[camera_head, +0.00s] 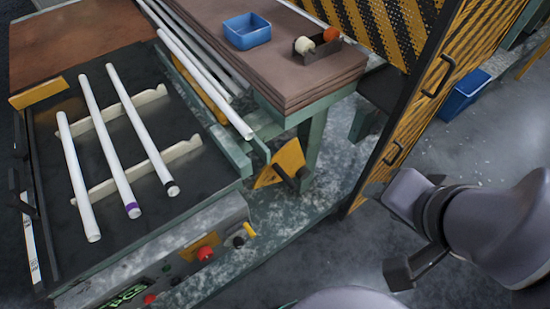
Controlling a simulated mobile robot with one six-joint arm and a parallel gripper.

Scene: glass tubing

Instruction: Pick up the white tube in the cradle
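Three white tubes lie side by side across the cradle (105,186), a pair of pale notched rails on a dark tabletop. The left tube (78,180) is plain white with no coloured band that I can see. The middle tube (107,140) has a purple band at its near end. The right tube (141,125) has a black band at its near end. My gripper (405,272) seems to be the dark part at the lower right, far from the cradle and above the floor. Its fingers are not clear, so I cannot tell if it is open.
A panel with a red button (205,253) runs along the table's front edge. More pale tubes (205,80) lie right of the cradle. A brown stacked bench (285,75) holds a blue bin (247,31) and tape rolls. A yellow-black mesh door (415,100) stands at the right.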

